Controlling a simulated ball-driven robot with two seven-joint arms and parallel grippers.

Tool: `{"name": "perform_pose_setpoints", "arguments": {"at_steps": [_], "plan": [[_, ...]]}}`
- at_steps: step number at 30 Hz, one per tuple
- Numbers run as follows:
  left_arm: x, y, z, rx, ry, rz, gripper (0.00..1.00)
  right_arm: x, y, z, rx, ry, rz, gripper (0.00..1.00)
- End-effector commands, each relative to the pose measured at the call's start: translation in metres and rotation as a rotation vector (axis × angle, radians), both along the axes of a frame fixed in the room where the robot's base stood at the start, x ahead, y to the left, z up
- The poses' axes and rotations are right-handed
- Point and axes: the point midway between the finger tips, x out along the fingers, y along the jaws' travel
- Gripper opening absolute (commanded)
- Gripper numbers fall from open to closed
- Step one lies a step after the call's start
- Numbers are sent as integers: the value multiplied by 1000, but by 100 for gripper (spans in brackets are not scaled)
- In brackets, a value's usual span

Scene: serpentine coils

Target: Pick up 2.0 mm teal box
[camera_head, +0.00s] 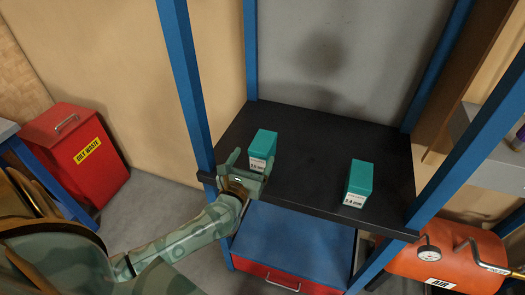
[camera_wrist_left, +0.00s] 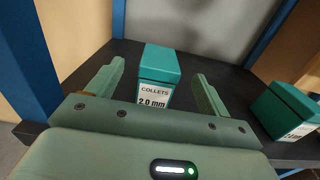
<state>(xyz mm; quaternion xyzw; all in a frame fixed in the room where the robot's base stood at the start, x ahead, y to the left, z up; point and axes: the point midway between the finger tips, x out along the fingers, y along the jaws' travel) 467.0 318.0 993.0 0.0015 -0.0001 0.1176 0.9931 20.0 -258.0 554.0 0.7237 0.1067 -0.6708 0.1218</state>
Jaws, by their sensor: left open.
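The 2.0 mm teal box (camera_head: 263,142) stands upright on the black shelf (camera_head: 310,150), near its left side. In the left wrist view, the teal box (camera_wrist_left: 160,66) shows a white label reading "COLLETS 2.0 mm". My left gripper (camera_head: 251,161) is open at the front left edge of the shelf, just in front of this box. In the left wrist view, the fingers of my left gripper (camera_wrist_left: 158,78) point toward the box, one to each side of it. I cannot tell whether either touches it. My right gripper is out of view.
A second teal box (camera_head: 359,178), its label apparently reading 2.4 mm, stands to the right; it also shows in the left wrist view (camera_wrist_left: 284,107). A blue post (camera_head: 186,85) rises close to my left gripper. Bare shelf lies between the boxes.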

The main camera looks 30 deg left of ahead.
Motion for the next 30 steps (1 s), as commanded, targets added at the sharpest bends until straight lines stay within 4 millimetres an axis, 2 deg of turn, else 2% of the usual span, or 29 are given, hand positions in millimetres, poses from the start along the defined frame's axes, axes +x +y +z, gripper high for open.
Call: {"name": "perform_pose_setpoints", "arguments": {"at_steps": [3, 10, 18, 26, 27, 30], "plan": [[22, 5, 0, -1, -2, 0, 80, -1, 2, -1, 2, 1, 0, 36], [42, 10, -1, -3, -1, 0, 80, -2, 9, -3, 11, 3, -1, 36], [81, 18, -6, -3, -1, 0, 80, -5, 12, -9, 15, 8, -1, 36], [86, 19, -5, -4, 0, 0, 80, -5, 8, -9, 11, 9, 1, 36], [85, 20, -5, -4, 0, 0, 74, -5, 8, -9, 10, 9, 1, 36], [85, 19, -5, -4, 0, 0, 47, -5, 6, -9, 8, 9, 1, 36]]}}
